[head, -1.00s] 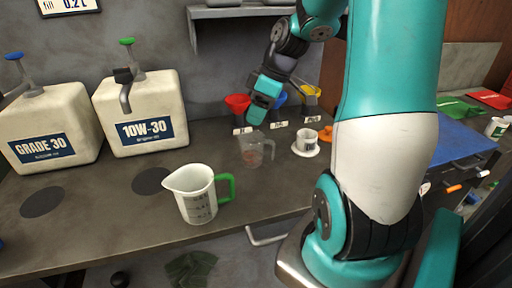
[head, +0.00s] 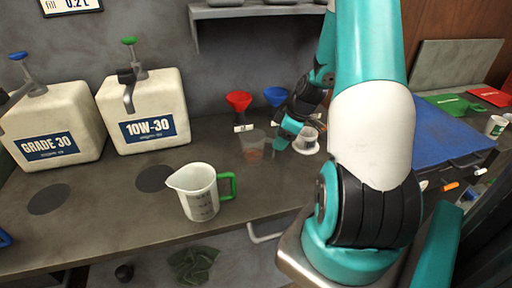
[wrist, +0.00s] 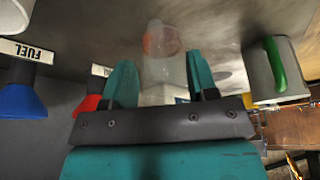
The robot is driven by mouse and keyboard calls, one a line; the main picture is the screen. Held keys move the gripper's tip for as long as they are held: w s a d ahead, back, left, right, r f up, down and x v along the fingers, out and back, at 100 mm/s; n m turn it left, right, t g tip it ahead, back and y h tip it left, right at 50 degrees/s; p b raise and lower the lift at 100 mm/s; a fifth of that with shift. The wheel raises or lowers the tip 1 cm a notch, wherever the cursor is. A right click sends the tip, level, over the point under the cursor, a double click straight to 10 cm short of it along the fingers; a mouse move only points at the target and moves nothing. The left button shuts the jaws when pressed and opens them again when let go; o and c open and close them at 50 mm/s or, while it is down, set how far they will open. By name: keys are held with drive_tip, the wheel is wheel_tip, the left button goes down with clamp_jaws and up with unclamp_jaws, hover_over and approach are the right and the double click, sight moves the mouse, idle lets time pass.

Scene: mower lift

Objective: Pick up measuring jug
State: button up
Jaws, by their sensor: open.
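A clear jug with a reddish patch low down (head: 253,147) stands on the bench in the head view. A white jug with a green handle and printed marks (head: 200,192) stands nearer the front edge, to the left. My gripper (head: 282,140) is low over the bench, just right of the clear jug, on its handle side; the handle is hard to make out there. In the wrist view, my open gripper (wrist: 160,62) has its two teal fingers either side of the clear jug (wrist: 163,42). I cannot tell whether they touch it. The white jug (wrist: 265,75) is off to the right.
A red funnel (head: 239,101) and a blue funnel (head: 276,96) are behind. A small cup on a saucer (head: 307,143) is close to the gripper's right. Two oil containers (head: 145,112) (head: 52,130) stand left. The bench between the jugs is clear.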

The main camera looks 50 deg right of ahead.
sight(257, 148)
drive_tip(key=shift+w+p+x, duration=0.15)
drive_tip(key=shift+p+x, duration=0.3)
drive_tip(key=shift+x, duration=0.95)
drive_tip(key=shift+w+p+x, duration=0.15)
drive_tip(key=shift+p+x, duration=0.3)
drive_tip(key=shift+x, duration=0.9)
drive_tip(key=shift+d+r, duration=0.1)
clamp_jaws()
